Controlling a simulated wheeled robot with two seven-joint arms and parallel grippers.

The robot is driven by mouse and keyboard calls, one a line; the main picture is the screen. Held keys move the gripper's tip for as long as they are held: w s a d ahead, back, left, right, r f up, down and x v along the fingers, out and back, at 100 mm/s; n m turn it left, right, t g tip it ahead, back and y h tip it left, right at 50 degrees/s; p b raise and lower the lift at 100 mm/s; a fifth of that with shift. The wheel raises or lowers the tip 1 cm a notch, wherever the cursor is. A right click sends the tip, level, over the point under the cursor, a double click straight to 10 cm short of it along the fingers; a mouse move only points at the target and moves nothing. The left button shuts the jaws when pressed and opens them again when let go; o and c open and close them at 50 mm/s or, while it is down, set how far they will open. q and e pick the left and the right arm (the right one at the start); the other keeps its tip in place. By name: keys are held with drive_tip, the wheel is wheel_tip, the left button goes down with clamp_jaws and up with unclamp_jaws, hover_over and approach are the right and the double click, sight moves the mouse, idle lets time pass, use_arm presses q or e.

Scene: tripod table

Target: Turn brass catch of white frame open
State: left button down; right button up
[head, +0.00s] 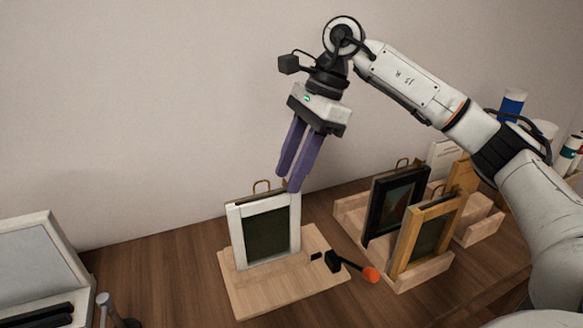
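The white frame (236,236) with a dark panel stands upright on a pale wooden board. A brass loop (262,185) rises at its top edge; I cannot make out a separate brass catch, and the frame's far side is hidden. My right gripper (288,181) points down with its two purple fingers apart, the tips at the top right corner of the white frame. I see nothing held between them, and cannot tell whether they touch the frame. My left gripper is not in view.
To the right, a dark frame (373,207) and a yellowish wooden frame (403,245) stand in a wooden rack. A white-edged case (62,240) is at far left.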

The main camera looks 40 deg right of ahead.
drive_tip(key=shift+c, duration=0.2)
clamp_jaws()
drive_tip(key=shift+m, duration=0.3)
drive_tip(key=m, duration=0.1)
drive_tip(key=m+t, duration=0.1)
drive_tip(key=m, duration=0.1)
drive_tip(key=shift+s+a+m+t, duration=0.1)
drive_tip(key=shift+s+m+t, duration=0.1)
drive_tip(key=shift+m+t, duration=0.1)
drive_tip(key=m+h, duration=0.1)
drive_tip(key=m, duration=0.1)
drive_tip(key=m+t, duration=0.1)
drive_tip(key=m, duration=0.1)
drive_tip(key=shift+s+a+h+b, duration=0.2)
drive_tip(key=shift+h+b, duration=0.1)
drive_tip(key=shift+h, duration=0.1)
drive_tip(key=m, duration=0.2)
drive_tip(key=m+h, duration=0.1)
drive_tip(key=m, duration=0.1)
drive_tip(key=m+t+h, duration=0.1)
drive_tip(key=shift+a+m, duration=0.35)
drive_tip(key=shift+m, duration=0.05)
drive_tip(key=shift+a+m+h, duration=0.15)
drive_tip(key=shift+m+h, duration=0.55)
drive_tip(key=shift+m, duration=1.2)
